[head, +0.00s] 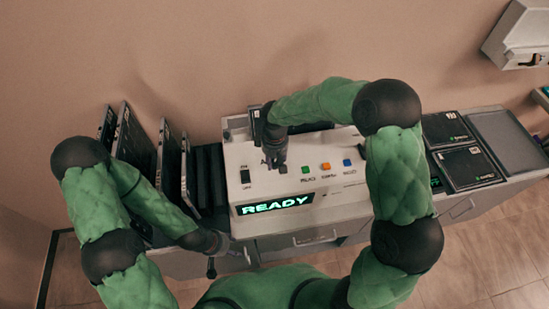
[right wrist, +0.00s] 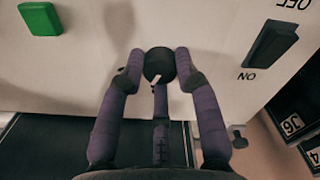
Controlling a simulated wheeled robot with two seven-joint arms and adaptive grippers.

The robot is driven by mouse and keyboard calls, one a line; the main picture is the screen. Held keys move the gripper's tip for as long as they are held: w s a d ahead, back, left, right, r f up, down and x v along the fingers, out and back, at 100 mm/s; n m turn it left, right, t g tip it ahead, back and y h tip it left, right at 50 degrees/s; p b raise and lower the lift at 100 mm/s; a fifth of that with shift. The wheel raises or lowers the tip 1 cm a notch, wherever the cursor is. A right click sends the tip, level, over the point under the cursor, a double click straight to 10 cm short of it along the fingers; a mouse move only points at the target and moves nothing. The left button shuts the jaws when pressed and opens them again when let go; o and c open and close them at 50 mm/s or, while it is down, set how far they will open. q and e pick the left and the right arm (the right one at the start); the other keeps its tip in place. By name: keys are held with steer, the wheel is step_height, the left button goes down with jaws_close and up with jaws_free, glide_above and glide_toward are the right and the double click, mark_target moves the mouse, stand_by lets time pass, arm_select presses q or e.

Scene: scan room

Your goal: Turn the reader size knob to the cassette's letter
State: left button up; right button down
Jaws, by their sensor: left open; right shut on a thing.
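The reader (head: 325,190) is a white box with a green READY display (head: 275,204) on its front. My right gripper (head: 278,165) is over its top face. In the right wrist view, my right gripper (right wrist: 160,68) is shut on the black round size knob (right wrist: 159,62), a finger on each side. A short white pointer mark on the knob shows; the letters around it cannot be read. My left gripper (head: 220,246) is open and empty, low at the reader's front left. I cannot tell which cassette is the task's.
A rocker switch marked ON and OFF (head: 246,177) is beside the knob. Green (head: 305,169), orange (head: 326,166) and blue (head: 347,162) buttons lie to its right. Dark upright cassettes (head: 169,160) stand in a rack at left. Flat dark panels (head: 470,165) lie on the counter at right.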

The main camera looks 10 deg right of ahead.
mark_target(276, 163)
steer(key=n+p, duration=0.1)
steer(key=n, duration=0.4)
steer(key=shift+s+f+p, duration=0.1)
steer(key=shift+s+p, duration=0.1)
steer(key=shift+p, duration=0.2)
stand_by(0.4)
steer(key=c, duration=0.9)
jaws_free()
steer(key=shift+d, duration=0.15)
steer(key=shift+w, duration=0.1)
steer(key=shift+w+r, duration=0.1)
steer(key=shift+r, duration=0.45)
step_height(276, 163, up, 11)
steer(key=shift+f, duration=0.1)
